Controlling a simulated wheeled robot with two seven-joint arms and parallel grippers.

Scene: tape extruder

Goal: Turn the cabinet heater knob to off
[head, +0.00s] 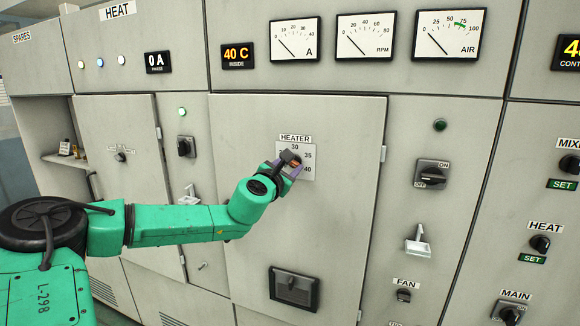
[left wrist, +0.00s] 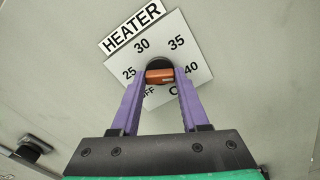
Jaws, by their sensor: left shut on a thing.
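The heater knob (left wrist: 159,75) is a black dial with an orange grip bar, on a white plate (left wrist: 200,62) labelled HEATER. In the left wrist view the plate shows 25, 30, 35 and 40, with OFF partly hidden behind a finger. The bar lies roughly crosswise between the purple fingers of my left gripper (left wrist: 160,88), which is shut on the knob. Which mark the knob points to is unclear. In the head view the left gripper (head: 289,166) reaches the plate (head: 307,149) from the lower left and covers most of the knob. My right gripper is not in view.
The plate is on a flat grey cabinet door (head: 340,215) with a black recessed latch (head: 294,288) below. To the right are an ON/OFF switch (head: 432,174), a white handle (head: 418,243) and a FAN knob (head: 404,295). Gauges (head: 365,36) line the top.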

